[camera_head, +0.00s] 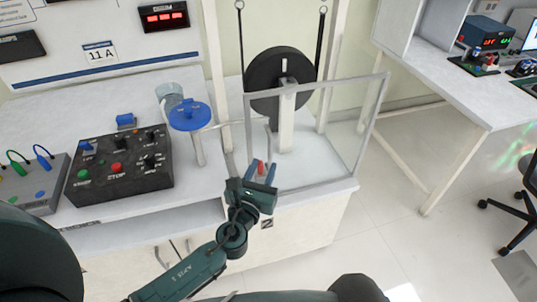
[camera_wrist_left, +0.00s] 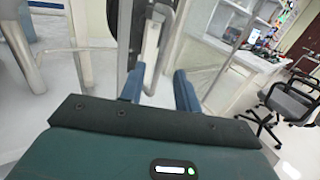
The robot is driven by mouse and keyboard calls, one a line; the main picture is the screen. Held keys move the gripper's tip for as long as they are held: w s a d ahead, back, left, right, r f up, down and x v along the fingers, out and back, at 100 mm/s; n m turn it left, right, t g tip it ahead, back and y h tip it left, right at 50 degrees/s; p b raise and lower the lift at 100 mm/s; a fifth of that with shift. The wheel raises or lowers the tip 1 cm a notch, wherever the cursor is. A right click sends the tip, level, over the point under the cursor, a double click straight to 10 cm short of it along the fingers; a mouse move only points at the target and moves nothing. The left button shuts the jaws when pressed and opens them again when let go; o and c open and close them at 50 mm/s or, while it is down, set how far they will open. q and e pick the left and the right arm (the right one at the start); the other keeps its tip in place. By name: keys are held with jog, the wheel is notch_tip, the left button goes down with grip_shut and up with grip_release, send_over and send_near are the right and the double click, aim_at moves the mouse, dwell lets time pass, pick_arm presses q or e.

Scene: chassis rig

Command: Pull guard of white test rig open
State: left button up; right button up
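The white test rig (camera_head: 222,100) stands ahead with a black disc (camera_head: 283,80) on a pale post. A clear guard (camera_head: 340,122) with a grey frame stands in front of and beside the disc and appears closed. A grey bar (camera_wrist_left: 152,45), seemingly the guard's handle, shows upright just ahead of my left fingertips in the left wrist view. My left gripper (camera_head: 262,172) is at the guard's lower left corner, with its blue fingers apart (camera_wrist_left: 160,90). A small red piece shows between the fingers in the head view. Contact with the bar cannot be told. My right gripper is out of view.
A black control box (camera_head: 120,165) with buttons and a blue round plate (camera_head: 189,116) on a post stand left of the guard. Another white bench (camera_head: 460,95) and a black chair (camera_head: 530,195) stand at the right. The floor between is clear.

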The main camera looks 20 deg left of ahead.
aim_at(269, 154)
pick_arm(q)
jog(key=w, duration=0.5)
jog(key=shift+s, duration=0.1)
grip_shut()
dwell(0.5)
